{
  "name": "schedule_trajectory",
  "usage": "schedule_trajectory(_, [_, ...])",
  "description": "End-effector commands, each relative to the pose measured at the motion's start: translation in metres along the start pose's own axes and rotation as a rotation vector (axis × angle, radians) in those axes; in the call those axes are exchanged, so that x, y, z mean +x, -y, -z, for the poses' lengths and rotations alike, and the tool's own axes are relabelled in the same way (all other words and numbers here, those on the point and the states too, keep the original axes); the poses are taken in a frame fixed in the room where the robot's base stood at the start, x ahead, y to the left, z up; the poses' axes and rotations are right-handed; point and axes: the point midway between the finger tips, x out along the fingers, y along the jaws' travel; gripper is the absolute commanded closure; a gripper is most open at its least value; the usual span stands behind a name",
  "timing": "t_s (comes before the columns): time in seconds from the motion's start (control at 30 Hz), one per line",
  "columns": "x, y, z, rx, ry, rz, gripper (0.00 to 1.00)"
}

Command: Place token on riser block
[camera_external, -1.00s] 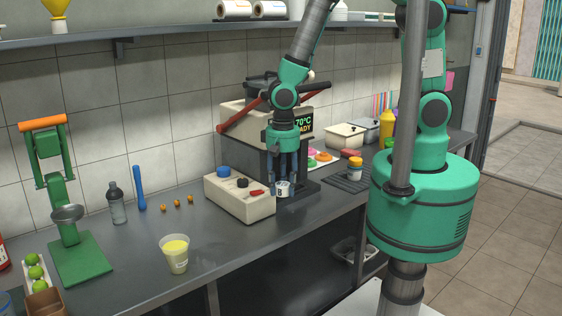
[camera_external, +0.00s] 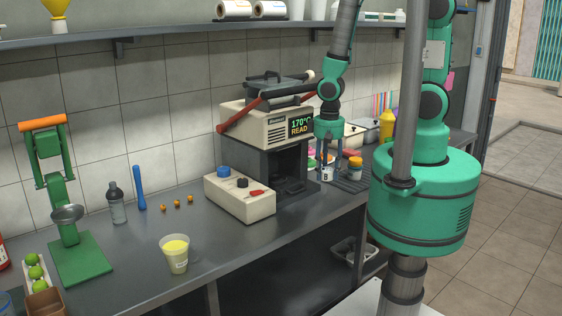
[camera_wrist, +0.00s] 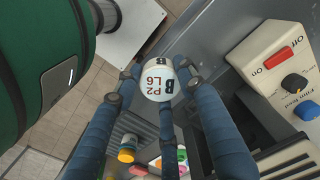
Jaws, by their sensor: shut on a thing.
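The token is a small white piece with printed letters, including "P2 L6" and "B", in the wrist view (camera_wrist: 157,84). My gripper (camera_wrist: 155,88) has its blue fingers shut around it. In the outside view the token (camera_external: 327,175) is a small white shape between the fingertips of my gripper (camera_external: 327,173), to the right of the press machine. It appears held above the counter; the exact gap cannot be told. I cannot clearly single out the riser block in either view.
The press machine (camera_external: 268,135) and its control box (camera_external: 240,197) stand left of my gripper. A jar with an orange lid (camera_external: 354,168) stands close on the right, by a dark ribbed mat (camera_external: 347,184). Coloured discs (camera_external: 311,158) lie behind.

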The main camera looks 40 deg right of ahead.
Motion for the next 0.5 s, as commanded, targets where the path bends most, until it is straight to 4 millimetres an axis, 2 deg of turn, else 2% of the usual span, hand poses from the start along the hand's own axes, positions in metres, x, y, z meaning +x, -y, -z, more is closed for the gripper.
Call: schedule_trajectory(0.5, [0.005, -0.074, 0.012, -0.145, 0.001, 0.001, 0.85])
